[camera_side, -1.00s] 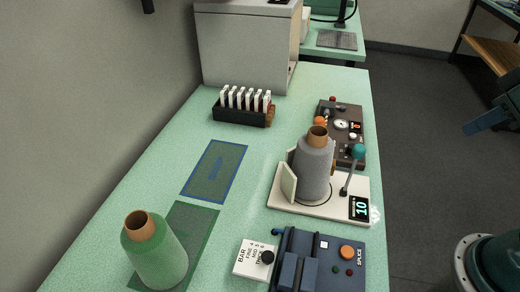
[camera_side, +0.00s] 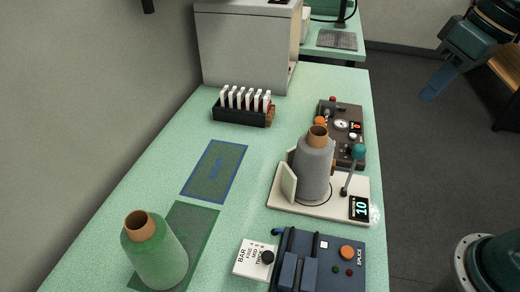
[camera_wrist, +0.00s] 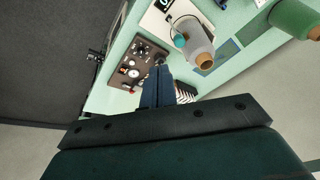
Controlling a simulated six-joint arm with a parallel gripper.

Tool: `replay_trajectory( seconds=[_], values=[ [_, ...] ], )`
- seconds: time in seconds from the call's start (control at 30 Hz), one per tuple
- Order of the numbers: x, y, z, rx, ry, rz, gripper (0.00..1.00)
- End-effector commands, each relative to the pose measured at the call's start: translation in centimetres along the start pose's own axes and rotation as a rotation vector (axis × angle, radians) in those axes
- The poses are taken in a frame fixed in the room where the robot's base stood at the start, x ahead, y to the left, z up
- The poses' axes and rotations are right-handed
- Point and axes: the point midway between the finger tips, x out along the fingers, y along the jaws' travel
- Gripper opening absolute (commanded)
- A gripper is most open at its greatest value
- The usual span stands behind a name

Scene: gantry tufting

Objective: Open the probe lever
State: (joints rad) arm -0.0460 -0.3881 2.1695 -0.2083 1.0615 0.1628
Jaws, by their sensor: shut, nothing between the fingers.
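A grey cone of yarn (camera_side: 314,172) stands on the same plate, left of the lever. A display on the plate (camera_side: 359,208) reads 10. My gripper (camera_side: 430,95) is at the upper right in the side view, above the floor beyond the table's right edge, apart from the lever. Its fingers are shut and empty in the wrist view (camera_wrist: 156,88). The teal knob (camera_wrist: 180,40) shows there beyond the fingertips.
A dark brown panel with dials (camera_side: 340,125) lies behind the plate. A blue splice unit (camera_side: 320,262) is in front. A green cone (camera_side: 153,250) stands front left. A black rack of white sticks (camera_side: 242,110) is at the back. A blue-edged mat (camera_side: 215,172) is empty.

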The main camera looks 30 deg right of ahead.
Motion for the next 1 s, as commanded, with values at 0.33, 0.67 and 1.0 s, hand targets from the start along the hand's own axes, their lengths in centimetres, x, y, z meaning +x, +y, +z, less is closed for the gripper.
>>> replay_trajectory(
  seconds=[0.33,0.67,1.0],
  values=[
    [1.7,-2.4,-6.2,-0.05,-0.162,-0.047,0.0],
    [4.7,-4.1,-10.8,-0.101,-0.298,-0.059,0.0],
    [6.1,-4.5,-12.3,-0.123,-0.348,-0.056,0.0]
  ],
)
